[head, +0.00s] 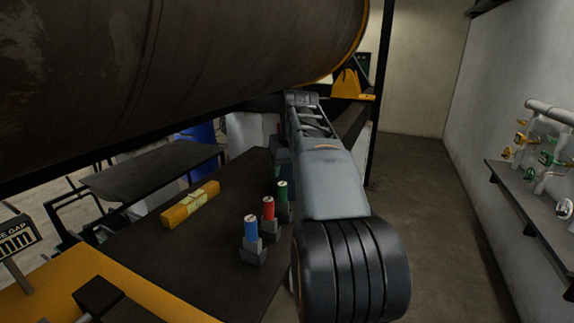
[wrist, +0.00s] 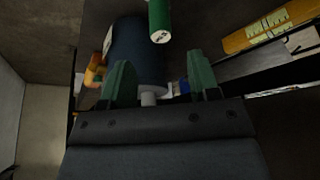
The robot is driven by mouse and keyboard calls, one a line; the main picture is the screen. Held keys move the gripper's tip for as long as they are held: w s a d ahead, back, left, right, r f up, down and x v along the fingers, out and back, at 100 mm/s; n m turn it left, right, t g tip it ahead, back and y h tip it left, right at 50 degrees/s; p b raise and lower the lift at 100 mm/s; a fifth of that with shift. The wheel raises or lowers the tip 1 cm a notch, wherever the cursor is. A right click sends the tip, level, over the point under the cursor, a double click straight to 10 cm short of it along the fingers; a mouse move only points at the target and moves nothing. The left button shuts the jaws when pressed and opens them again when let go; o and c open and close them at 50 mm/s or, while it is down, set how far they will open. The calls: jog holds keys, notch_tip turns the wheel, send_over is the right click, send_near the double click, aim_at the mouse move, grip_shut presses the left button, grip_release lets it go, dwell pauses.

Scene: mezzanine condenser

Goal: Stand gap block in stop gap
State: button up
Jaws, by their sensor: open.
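The gap block is a yellow-orange bar with a pale printed label (head: 190,204), lying flat on the dark table in the head view. It also shows at the upper right of the wrist view (wrist: 268,28). My gripper (wrist: 160,82) shows two green fingers standing apart with nothing held between them. The gap block is off to the right of the fingers, apart from them. In the head view my arm hides the gripper. A sign ending in "GAP" and "mm" (head: 14,238) stands at the left edge; the stop gap itself cannot be made out clearly.
Blue (head: 251,229), red (head: 268,208) and green (head: 282,193) cylinders stand in holders on the dark table (head: 185,270). A yellow beam (head: 50,285) with a black block (head: 98,296) fills the lower left. A large dark vessel (head: 170,70) hangs overhead. Floor is clear at right.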

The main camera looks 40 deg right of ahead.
jog(key=shift+v, duration=0.95)
jog(key=shift+a, duration=0.1)
